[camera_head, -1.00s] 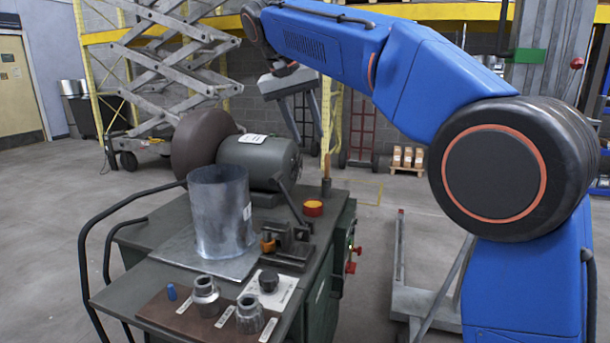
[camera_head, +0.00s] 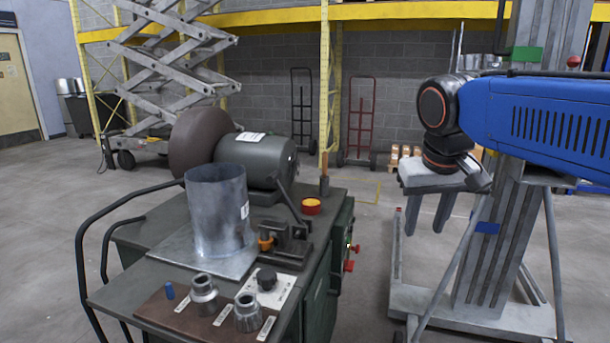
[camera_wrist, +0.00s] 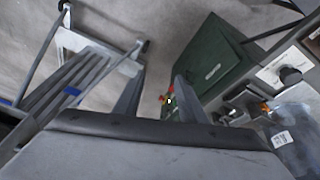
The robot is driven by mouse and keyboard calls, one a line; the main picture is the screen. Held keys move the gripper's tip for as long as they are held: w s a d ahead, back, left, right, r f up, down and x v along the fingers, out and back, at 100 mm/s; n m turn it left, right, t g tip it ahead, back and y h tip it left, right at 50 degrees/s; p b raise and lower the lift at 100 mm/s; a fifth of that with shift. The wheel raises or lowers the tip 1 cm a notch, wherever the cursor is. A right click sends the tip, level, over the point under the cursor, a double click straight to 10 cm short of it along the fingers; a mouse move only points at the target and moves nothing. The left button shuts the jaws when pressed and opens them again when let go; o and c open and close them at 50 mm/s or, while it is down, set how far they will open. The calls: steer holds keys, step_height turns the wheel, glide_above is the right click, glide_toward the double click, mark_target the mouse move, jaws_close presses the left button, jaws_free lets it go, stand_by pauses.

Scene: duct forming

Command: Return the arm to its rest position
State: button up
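My gripper (camera_head: 424,226) hangs at the right of the head view with its fingers pointing down. The two fingers are apart, with nothing between them. In the wrist view my gripper (camera_wrist: 156,90) also shows two spread fingers over grey floor. My blue arm (camera_head: 550,122) reaches in from the right edge, and its upper parts are out of view. The gripper is to the right of the green machine bench (camera_head: 318,290) and clear of it.
A metal cylinder (camera_head: 218,215) stands on a plate on the bench, beside a grinder-like motor (camera_head: 257,160). Two metal fittings (camera_head: 204,295) stand at the bench front. A grey wheeled stand (camera_head: 490,270) is close behind the gripper. Open floor lies left.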

steer(key=s+d+f, duration=0.2)
steer(key=s+f, duration=0.6)
steer(key=f, duration=0.1)
steer(key=s+d+f+t+y, duration=0.1)
steer(key=s+d+f, duration=0.2)
steer(key=s+f, duration=0.4)
step_height(320, 180, down, 2)
steer(key=shift+s+f, duration=0.2)
steer(key=shift+s, duration=0.15)
